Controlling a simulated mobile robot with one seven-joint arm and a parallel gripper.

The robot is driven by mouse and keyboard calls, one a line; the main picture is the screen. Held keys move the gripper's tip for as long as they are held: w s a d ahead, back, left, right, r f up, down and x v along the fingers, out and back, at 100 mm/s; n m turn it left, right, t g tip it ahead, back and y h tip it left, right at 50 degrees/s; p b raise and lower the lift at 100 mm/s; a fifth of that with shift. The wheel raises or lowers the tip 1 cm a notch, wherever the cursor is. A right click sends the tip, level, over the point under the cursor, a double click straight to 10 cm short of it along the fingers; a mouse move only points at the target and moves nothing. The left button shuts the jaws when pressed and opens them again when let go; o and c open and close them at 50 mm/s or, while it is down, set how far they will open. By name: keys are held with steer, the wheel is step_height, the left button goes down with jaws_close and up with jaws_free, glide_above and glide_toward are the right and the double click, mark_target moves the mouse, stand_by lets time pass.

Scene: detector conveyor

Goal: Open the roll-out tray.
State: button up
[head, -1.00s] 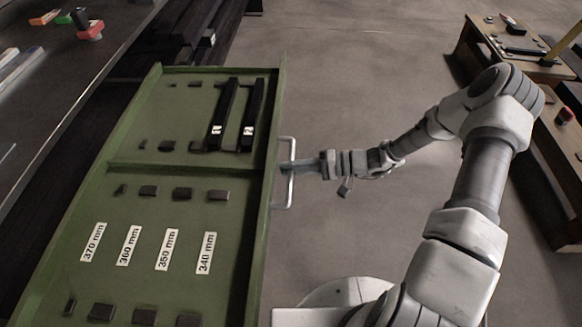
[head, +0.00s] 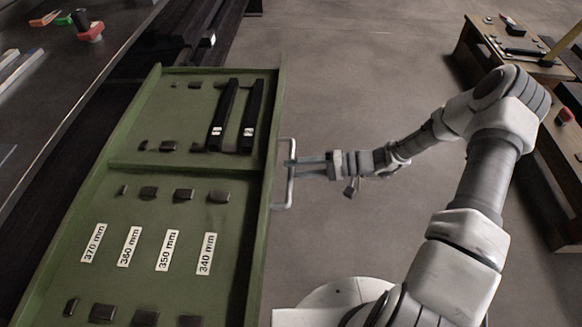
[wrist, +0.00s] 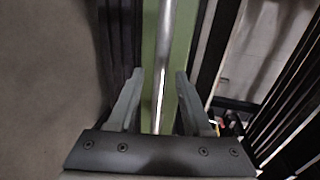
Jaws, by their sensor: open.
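The green roll-out tray (head: 112,168) stands pulled out beside the dark conveyor table in the head view. Its light metal bar handle (head: 290,190) is on the right side wall. My gripper (head: 296,168) is open at the handle, with its fingertips close to the bar. In the wrist view the handle bar (wrist: 164,60) runs between the two spread fingers of my gripper (wrist: 158,85), with a gap on each side. Behind the bar the tray's green wall (wrist: 181,50) shows.
The tray holds two black bars (head: 250,115), several dark blocks and labels from 340 to 370 mm. A dark table (head: 75,70) with small coloured parts is at the left. A wooden bench (head: 520,65) stands at the right. The floor (head: 350,80) between is clear.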

steer(key=p+v, duration=0.2)
steer(key=v, duration=1.3)
steer(key=shift+d+p, duration=0.3)
steer(key=shift+d, duration=0.1)
steer(key=shift+r, duration=0.2)
